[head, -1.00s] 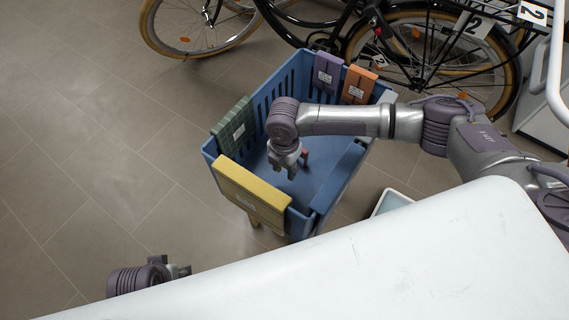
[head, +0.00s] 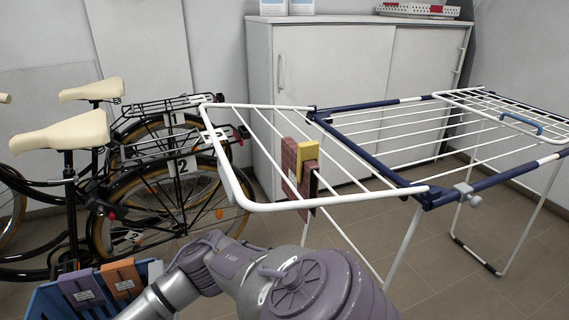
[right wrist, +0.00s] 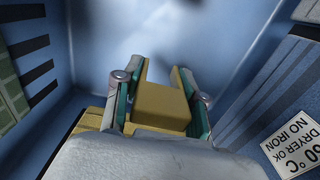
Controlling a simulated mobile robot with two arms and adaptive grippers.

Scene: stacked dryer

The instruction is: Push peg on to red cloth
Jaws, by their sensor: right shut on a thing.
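The red cloth (head: 292,178), dark brownish red with a white label, hangs over the near-left line of the drying rack in the head view. A yellow peg-like piece (head: 308,157) sits at its upper right edge; I cannot tell how firmly it sits. In the right wrist view my right gripper (right wrist: 160,85) is shut on a yellow block-like peg (right wrist: 160,106), between green-lined fingers inside the blue basket. That gripper does not show in the head view; only my arm does. My left gripper is out of view.
The drying rack (head: 375,140) stands before a white cabinet (head: 330,85), its other lines bare. Bicycles (head: 130,175) stand at left.

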